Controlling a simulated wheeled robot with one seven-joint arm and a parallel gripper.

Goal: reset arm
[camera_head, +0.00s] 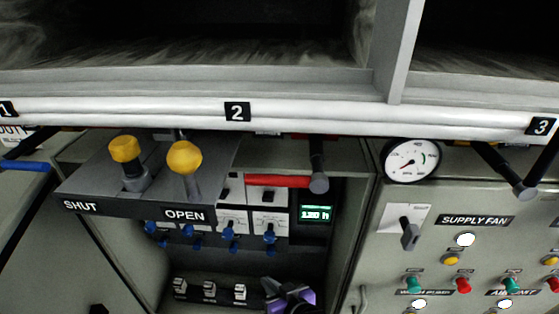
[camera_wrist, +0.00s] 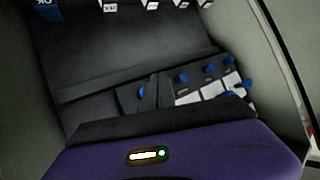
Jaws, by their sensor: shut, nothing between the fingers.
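My gripper (camera_head: 290,296) shows at the bottom middle of the head view, purple and black, low in front of the recessed switch panel. Its fingers are shut with nothing seen between them. In the wrist view my purple gripper body fills the bottom, and the dark recess with blue switches (camera_wrist: 208,70) lies beyond it. The gripper appears apart from the levers and switches above it, though its exact distance from the panel cannot be told.
Two yellow-knobbed levers (camera_head: 185,158) stand on the SHUT/OPEN console. A red-handled lever (camera_head: 280,181) juts out above the recess. White-topped switches (camera_head: 210,288) sit left of my gripper. A gauge (camera_head: 411,160) and the supply fan panel (camera_head: 475,221) are at right.

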